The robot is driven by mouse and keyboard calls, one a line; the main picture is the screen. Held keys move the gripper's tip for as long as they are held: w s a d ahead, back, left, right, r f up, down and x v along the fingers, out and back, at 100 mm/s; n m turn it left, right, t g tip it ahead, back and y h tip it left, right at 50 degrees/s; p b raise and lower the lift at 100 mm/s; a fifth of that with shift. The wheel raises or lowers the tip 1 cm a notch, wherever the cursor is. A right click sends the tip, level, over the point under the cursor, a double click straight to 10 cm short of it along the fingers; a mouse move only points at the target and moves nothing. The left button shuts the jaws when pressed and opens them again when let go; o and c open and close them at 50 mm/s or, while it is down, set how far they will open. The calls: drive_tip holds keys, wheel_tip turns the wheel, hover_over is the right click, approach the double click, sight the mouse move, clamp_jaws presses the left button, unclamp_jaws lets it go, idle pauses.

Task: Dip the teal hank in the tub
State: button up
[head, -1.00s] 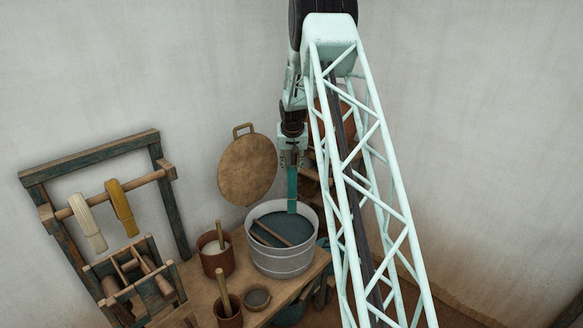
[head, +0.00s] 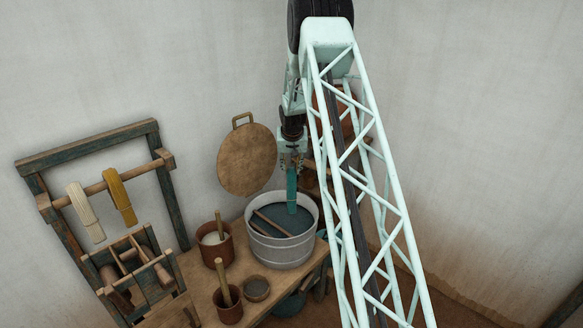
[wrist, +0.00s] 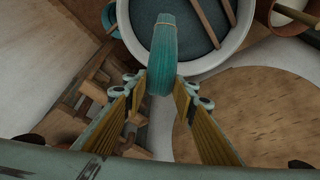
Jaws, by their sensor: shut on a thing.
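The teal hank (head: 291,190) hangs down from my gripper (head: 292,160) over the grey metal tub (head: 283,249). Its lower end is at the dark liquid (head: 295,219) inside the tub; I cannot tell how deep it reaches. In the wrist view the teal hank (wrist: 162,55) is between the two fingers of my gripper (wrist: 160,88), and the tub's pale rim (wrist: 137,42) curves around its far end. A wooden stick (head: 272,223) lies in the tub, left of the hank.
A wooden rack (head: 95,150) at left carries a cream hank (head: 84,210) and a yellow hank (head: 120,200). Two brown pots (head: 217,252) (head: 229,313) with sticks and a small bowl (head: 256,289) stand on the table (head: 190,268). A round wooden lid (head: 247,160) is behind the tub.

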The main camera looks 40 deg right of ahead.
sight(292, 202)
drive_tip(key=shift+f+b, duration=6.45)
drive_tip(key=shift+f, duration=3.8)
drive_tip(key=shift+r, duration=0.1)
drive_tip(key=shift+r+p, duration=4.1)
drive_tip(key=shift+r, duration=7.55)
